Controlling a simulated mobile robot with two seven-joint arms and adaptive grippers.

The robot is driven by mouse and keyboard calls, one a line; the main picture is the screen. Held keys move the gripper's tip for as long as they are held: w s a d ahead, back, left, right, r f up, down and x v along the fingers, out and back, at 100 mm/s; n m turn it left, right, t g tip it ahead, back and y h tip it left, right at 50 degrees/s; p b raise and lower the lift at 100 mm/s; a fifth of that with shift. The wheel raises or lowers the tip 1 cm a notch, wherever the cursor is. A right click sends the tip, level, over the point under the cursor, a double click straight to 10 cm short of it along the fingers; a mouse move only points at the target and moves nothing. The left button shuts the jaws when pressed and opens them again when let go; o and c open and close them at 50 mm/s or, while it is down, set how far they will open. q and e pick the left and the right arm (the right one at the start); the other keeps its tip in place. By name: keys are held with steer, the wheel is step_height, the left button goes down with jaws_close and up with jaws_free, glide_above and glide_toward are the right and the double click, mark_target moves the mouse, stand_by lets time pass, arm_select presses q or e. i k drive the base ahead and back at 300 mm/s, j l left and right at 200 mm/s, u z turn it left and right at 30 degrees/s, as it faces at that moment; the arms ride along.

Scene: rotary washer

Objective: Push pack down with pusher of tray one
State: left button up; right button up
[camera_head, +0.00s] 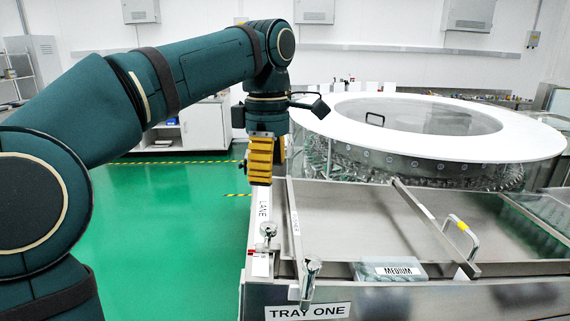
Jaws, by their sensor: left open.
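Tray one is a steel tray (345,207) at the lower right, with a "TRAY ONE" label on its front. A pack labelled "MEDIUM" (390,271) lies at its front edge. A long metal bar (430,222) slants across the tray, and a handle with yellow on it (463,231) stands beside it; I cannot tell whether this is the pusher. My left gripper (261,178) points down with yellow fingers, open, above the tray's left edge near the "LANE" label. My right gripper is not in view.
A large round washer with a white ring top (430,153) and bottles beneath it stands behind the tray. Small metal knobs (268,230) and (311,268) rise at the tray's front left. Green floor (170,230) at the left is clear.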

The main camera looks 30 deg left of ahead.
mark_target(306, 268)
steer(key=k, duration=1)
